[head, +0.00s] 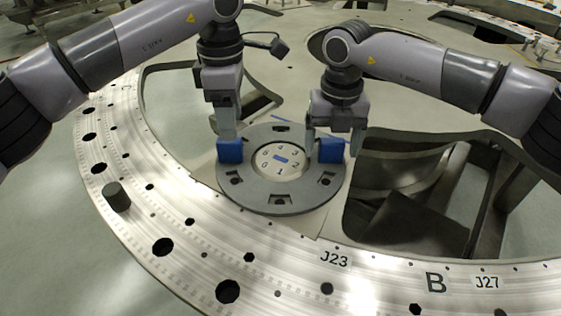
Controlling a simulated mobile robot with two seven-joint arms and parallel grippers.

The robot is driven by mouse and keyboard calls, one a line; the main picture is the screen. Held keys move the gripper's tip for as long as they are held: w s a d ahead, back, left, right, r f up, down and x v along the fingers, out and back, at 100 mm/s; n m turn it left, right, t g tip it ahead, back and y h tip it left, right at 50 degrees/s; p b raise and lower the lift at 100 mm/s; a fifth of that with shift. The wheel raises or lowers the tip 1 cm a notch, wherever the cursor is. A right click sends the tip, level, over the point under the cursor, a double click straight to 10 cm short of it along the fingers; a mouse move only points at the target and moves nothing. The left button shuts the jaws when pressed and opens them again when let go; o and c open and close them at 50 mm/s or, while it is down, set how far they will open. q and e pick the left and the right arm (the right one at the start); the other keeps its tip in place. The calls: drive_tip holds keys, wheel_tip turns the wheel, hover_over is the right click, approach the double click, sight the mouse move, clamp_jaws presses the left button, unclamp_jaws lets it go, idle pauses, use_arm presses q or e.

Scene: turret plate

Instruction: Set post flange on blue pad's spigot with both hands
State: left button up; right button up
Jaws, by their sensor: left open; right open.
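The post flange, a flat grey ring (280,199) with several dark slots, lies on the plate around a pale round disc (270,168). The disc carries printed numbers and a small blue patch (282,158) at its middle. I cannot tell whether the ring is seated on the spigot. Blue blocks stand on the ring's left (230,151) and right (331,150) sides. My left gripper (228,137) is open, pointing down at the left block. My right gripper (334,148) is open, its fingers on either side of the right block. The block contacts are partly hidden.
The curved metal plate (190,238) has several round holes and labels J23, J27 and B. A dark cylinder (117,196) stands on it at the left. A deep opening with dark ribs (420,215) lies right of the ring.

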drive_tip(key=shift+r, duration=0.1)
use_arm(q)
wheel_tip(320, 180, up, 6)
drive_tip(key=shift+f, duration=0.2)
use_arm(e)
wheel_tip(320, 180, up, 12)
use_arm(q)
drive_tip(key=shift+r, duration=0.1)
idle(0.4)
wheel_tip(320, 180, up, 8)
drive_tip(key=p, duration=0.8)
use_arm(e)
wheel_tip(320, 180, up, 8)
drive_tip(key=shift+f, duration=0.2)
